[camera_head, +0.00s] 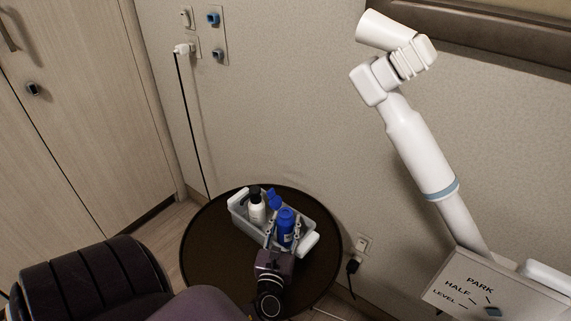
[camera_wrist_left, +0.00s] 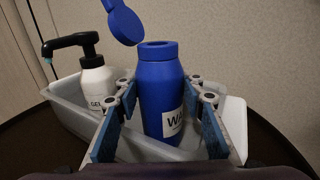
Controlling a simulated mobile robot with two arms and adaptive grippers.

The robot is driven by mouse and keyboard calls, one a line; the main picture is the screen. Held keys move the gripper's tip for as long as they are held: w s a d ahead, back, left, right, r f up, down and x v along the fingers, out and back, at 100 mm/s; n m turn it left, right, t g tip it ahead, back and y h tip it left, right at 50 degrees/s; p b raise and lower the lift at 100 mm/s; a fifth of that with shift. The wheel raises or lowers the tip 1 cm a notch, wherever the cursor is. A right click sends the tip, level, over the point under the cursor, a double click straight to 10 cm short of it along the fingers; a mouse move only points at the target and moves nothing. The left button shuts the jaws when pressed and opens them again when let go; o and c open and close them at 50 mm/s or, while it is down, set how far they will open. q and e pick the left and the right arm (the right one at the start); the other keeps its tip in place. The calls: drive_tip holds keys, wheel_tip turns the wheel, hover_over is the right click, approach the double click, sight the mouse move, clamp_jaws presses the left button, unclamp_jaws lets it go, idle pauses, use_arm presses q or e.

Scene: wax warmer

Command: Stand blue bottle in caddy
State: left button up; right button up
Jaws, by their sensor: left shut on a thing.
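The blue bottle (camera_head: 286,228) is upright at the right part of the grey caddy (camera_head: 236,212), within its outline in the head view. In the left wrist view the blue bottle (camera_wrist_left: 160,85) shows a white label, partly hidden, and an open neck. A blue cap-like piece (camera_wrist_left: 122,20) shows above and left of it; it also shows in the head view (camera_head: 273,198). My left gripper (camera_head: 281,238) is shut on the bottle, with one finger pad on each side (camera_wrist_left: 161,105). The bottle's base is hidden, so I cannot tell whether it touches the caddy floor. My right gripper is not in view.
A white pump bottle (camera_head: 257,209) with a black top stands in the caddy's left part. A white block-like piece (camera_head: 308,244) is at its right end. The round dark table (camera_head: 205,245) has bare room around. A white jointed arm (camera_head: 420,150) is at right.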

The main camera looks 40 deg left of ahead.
use_arm(q)
drive_tip(key=shift+f, duration=0.15)
drive_tip(key=o, duration=1.5)
drive_tip(key=shift+s+d+f, duration=0.1)
drive_tip(key=shift+s, duration=0.05)
drive_tip(key=shift+s+d, duration=0.4)
drive_tip(key=shift+s, duration=0.2)
drive_tip(key=shift+w+a, duration=0.1)
drive_tip(key=shift+w, duration=0.05)
drive_tip(key=shift+w+a, duration=0.4)
drive_tip(key=shift+w, duration=0.15)
